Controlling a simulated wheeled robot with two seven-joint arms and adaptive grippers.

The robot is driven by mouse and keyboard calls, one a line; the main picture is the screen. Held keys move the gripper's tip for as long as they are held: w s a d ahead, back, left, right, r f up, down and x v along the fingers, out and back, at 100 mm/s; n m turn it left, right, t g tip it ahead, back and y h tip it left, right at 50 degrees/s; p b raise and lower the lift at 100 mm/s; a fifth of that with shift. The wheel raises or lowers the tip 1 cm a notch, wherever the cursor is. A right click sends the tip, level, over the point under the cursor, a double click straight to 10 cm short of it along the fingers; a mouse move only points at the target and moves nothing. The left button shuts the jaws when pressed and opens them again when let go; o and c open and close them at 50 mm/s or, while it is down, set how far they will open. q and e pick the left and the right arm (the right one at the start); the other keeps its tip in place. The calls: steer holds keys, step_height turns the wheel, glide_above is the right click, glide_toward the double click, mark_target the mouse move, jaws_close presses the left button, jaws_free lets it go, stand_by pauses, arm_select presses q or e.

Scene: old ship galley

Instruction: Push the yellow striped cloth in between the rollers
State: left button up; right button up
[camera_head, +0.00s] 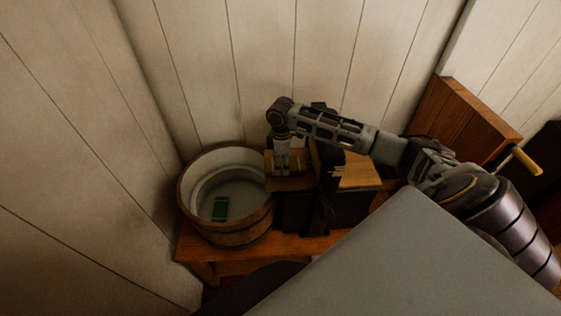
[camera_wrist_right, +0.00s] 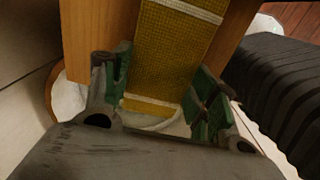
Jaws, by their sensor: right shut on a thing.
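The yellow striped cloth (camera_wrist_right: 172,50) lies flat along a wooden board (camera_wrist_right: 225,40) in the right wrist view, with white stripes across it. Its near end is between the green-padded fingers of my right gripper (camera_wrist_right: 160,92), which is shut on it. In the head view my right gripper (camera_head: 281,168) points down over the board, just right of a wooden tub. The cloth is hard to make out there. I cannot clearly make out the rollers; a dark upright frame (camera_head: 326,160) stands just right of the gripper, partly hidden by my arm. My left gripper is not in view.
Plank walls close in behind and left. A black ribbed thing (camera_wrist_right: 275,75) is right in the wrist view. A wooden handle (camera_head: 526,161) sticks out at far right.

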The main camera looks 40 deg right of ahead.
mark_target(292, 164)
steer(key=shift+s+d+f, duration=0.15)
steer(key=shift+d+f, duration=0.15)
steer(key=shift+f, duration=0.45)
steer(key=shift+f, duration=0.15)
stand_by(0.3)
steer(key=shift+s+d, duration=0.5)
steer(key=shift+d, duration=0.3)
steer(key=shift+s+d, duration=0.45)
steer(key=shift+d, duration=0.3)
stand_by(1.2)
steer(key=o, duration=1.2)
steer(key=shift+c, duration=0.2)
steer(key=shift+a, duration=0.1)
